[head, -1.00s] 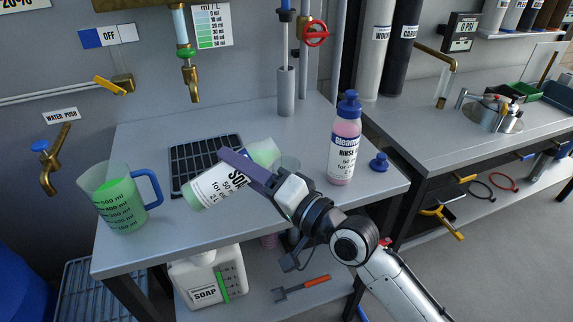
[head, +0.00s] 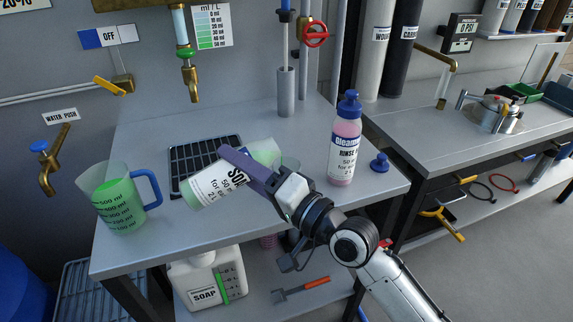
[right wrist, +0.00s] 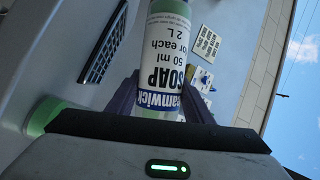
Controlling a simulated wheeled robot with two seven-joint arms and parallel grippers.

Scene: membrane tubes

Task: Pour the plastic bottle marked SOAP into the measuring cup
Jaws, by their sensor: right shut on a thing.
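The white bottle marked SOAP (head: 213,187) is held tilted above the table. Its green-tinted base end points to the lower left, and it also shows in the right wrist view (right wrist: 180,50), label upside down. My right gripper (head: 250,169) is shut on it near its upper end, partly hiding it. A measuring cup with a blue handle (head: 118,205) stands upright at the table's left, holding green liquid. The bottle is right of this cup and apart from it. My left gripper is out of view.
A pink rinse bottle (head: 346,140) with a blue top stands to the right, beside a blue stopper (head: 379,162). A black grate (head: 190,156) is set in the table behind the SOAP bottle. A brass tap (head: 190,82) hangs above. A SOAP jug (head: 207,279) stands below.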

